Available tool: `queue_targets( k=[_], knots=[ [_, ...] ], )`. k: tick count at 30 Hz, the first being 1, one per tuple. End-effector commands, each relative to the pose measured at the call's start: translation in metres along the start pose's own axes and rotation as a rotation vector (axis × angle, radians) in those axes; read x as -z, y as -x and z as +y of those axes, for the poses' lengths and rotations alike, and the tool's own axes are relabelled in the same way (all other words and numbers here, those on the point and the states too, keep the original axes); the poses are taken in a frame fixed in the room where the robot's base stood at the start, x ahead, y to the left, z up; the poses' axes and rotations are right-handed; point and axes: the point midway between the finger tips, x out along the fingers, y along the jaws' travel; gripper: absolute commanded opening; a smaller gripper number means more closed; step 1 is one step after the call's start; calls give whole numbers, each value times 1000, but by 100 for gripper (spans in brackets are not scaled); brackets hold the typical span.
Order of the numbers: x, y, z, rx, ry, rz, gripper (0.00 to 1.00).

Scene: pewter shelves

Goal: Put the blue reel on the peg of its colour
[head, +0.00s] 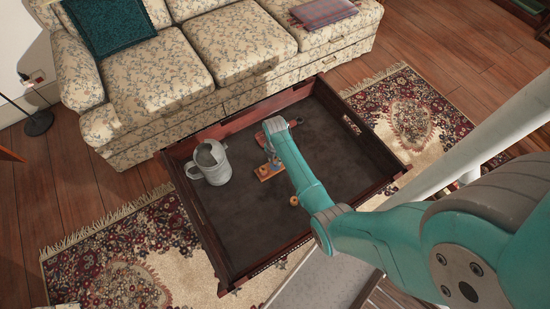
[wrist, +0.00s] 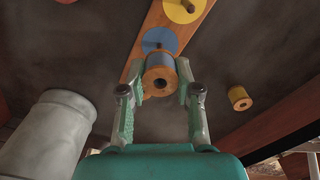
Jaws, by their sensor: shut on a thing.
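My gripper (wrist: 160,78) is shut on the blue reel (wrist: 158,60), a spool with wooden ends and blue winding, its holed end facing the wrist camera. Beyond it is a wooden board (wrist: 204,18). The board carries a blue disc (wrist: 162,37) with a short peg, just past the reel, and a yellow disc (wrist: 183,9) with a peg farther up. I cannot tell whether the reel touches the blue disc's peg.
A yellow reel (wrist: 240,98) lies to the right of the board. A grey metal jug (head: 210,162) stands left of the board; it also shows in the wrist view (wrist: 45,138). All are inside a dark wooden tray table (head: 222,250) with raised sides. A sofa stands behind.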

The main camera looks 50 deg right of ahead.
Motion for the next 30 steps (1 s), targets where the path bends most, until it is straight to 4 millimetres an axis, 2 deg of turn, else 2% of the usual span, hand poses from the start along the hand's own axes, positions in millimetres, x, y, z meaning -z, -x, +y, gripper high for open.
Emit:
queue_targets(
  k=[30],
  knots=[
    [0, -12, 0, 0, 0, 0, 9]
  ],
)
